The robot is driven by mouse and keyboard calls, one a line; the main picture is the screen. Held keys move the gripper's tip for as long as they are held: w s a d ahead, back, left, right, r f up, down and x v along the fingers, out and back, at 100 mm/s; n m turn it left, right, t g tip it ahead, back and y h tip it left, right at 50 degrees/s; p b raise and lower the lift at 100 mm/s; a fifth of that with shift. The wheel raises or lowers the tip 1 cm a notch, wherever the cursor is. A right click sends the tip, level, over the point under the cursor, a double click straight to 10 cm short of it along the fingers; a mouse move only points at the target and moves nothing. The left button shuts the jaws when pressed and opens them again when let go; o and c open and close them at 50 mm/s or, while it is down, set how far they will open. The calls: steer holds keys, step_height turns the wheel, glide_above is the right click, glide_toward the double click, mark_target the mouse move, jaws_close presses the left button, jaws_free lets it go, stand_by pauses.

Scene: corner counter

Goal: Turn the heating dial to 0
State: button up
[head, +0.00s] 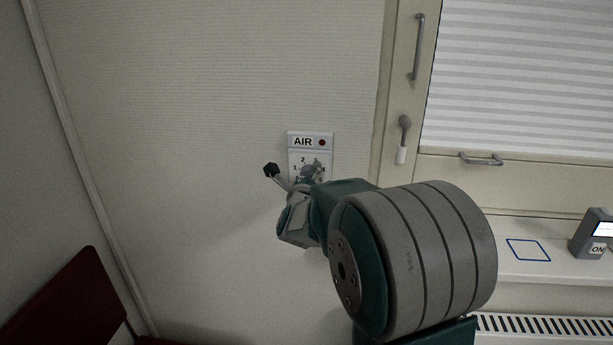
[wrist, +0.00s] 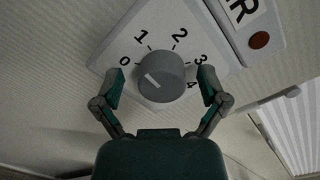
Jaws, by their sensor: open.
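I cannot tell whether either finger touches the dial.
A window frame with a handle (head: 403,138) is right of the plate. Below the window is a ledge with a blue outlined square (head: 528,250) and a grey device (head: 594,236) reading ON. A dark red chair-like shape (head: 70,300) is at lower left. The wall left of the plate is bare.

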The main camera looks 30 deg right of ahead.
steer(key=c, duration=1.2)
steer(key=shift+o, duration=0.2)
steer(key=n, duration=0.3)
steer(key=shift+a+f+n, duration=0.1)
steer(key=shift+n, duration=0.2)
steer(key=shift+f+n, duration=0.1)
steer(key=shift+n, duration=1.9)
steer(key=o, duration=1.2)
steer(key=shift+f, duration=0.1)
steer(key=shift+c, duration=0.2)
